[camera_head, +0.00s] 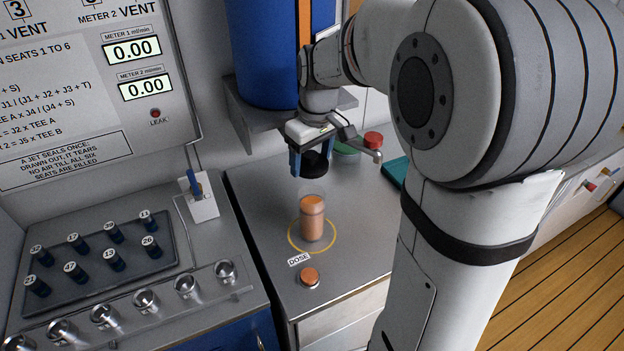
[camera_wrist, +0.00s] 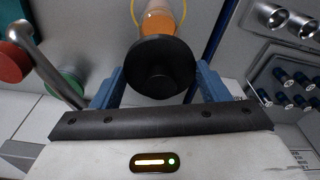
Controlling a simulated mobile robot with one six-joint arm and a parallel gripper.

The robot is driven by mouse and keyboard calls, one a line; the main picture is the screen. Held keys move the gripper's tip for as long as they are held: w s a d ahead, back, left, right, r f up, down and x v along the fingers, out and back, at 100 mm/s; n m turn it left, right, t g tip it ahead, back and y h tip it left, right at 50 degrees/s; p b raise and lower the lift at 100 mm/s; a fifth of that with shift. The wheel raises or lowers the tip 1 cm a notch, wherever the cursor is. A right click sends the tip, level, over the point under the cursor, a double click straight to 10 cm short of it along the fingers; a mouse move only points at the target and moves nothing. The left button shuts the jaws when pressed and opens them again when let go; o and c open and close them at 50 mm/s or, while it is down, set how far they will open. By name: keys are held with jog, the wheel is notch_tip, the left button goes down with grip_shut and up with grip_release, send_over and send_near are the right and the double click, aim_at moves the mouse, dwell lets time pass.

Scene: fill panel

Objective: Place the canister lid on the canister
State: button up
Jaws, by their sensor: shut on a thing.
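The black round canister lid (camera_head: 315,164) is between the blue fingers of my gripper (camera_head: 309,165), which is shut on it. The lid (camera_wrist: 160,68) also shows large in the wrist view, with a finger on each side. The clear canister (camera_head: 312,204) with orange contents stands upright on the steel counter, inside a yellow ring. The lid is above the canister and apart from it in the head view. In the wrist view the lid hides part of the canister (camera_wrist: 160,15), so I cannot tell how well they line up.
A DOSE label and an orange-topped button (camera_head: 309,276) are in front of the canister. A red-capped thing (camera_head: 373,140), a green disc and a teal item (camera_head: 396,170) lie behind to the right. A panel of vials (camera_head: 100,255) is at left.

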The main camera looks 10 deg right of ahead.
notch_tip(320, 180, down, 8)
jog(key=shift+r+p, duration=0.25)
jog(key=shift+p, duration=0.1)
jog(key=shift+f+b, duration=0.55)
jog(key=o, duration=1)
jog(key=shift+r, duration=0.15)
